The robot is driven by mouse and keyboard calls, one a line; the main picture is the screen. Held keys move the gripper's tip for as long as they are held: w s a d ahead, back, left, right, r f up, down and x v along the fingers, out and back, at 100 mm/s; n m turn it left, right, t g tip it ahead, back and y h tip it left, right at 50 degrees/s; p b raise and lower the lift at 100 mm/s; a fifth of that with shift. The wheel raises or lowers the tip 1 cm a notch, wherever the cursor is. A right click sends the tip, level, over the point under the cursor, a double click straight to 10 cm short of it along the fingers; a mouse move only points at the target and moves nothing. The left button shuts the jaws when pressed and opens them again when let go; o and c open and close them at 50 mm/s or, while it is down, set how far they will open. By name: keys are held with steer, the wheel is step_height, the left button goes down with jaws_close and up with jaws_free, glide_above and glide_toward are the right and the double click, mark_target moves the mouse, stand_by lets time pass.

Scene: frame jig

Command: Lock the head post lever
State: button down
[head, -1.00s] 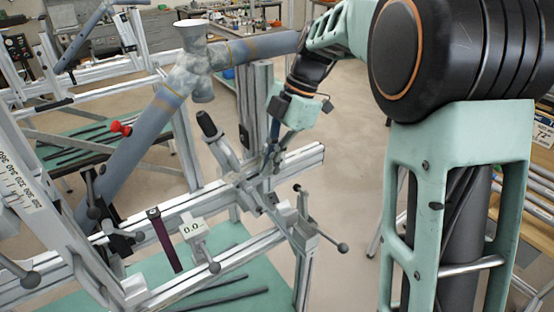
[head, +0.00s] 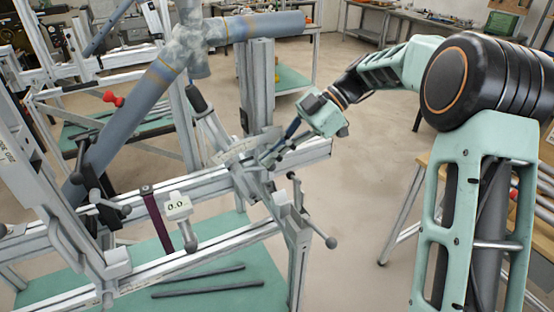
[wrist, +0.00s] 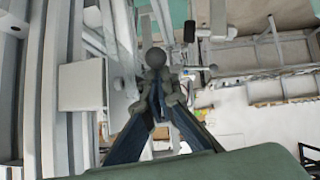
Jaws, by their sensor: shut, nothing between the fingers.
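My gripper (head: 268,158) is at the jig's right-hand post, its fingers pointing down and left. In the wrist view its blue-grey fingers (wrist: 156,98) are shut and empty. A grey ball-ended lever (wrist: 155,58) shows just beyond the fingertips; whether they touch is unclear. I cannot tell for certain that this is the head post lever. In the head view the fingers and clamp parts largely hide that spot. Another ball-ended lever (head: 330,242) sticks out lower right on the post's clamp and seems to show in the wrist view (wrist: 213,69).
A grey-blue bike frame (head: 145,105) slants across the jig. A small 0.0 readout (head: 178,205) sits on the front rail. A black handle (head: 194,98) rises left of my gripper. More levers stand at the left.

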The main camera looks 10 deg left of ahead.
mark_target(273, 166)
steer(key=f+y+b, duration=0.1)
steer(key=f+g+y+b, duration=0.1)
steer(key=b, duration=0.1)
steer(key=shift+w+d+f, duration=0.15)
steer(key=shift+d+f, duration=0.05)
steer(key=shift+f, duration=0.05)
steer(key=shift+f+b, duration=0.15)
steer(key=shift+b, duration=0.5)
steer(key=shift+f, duration=0.1)
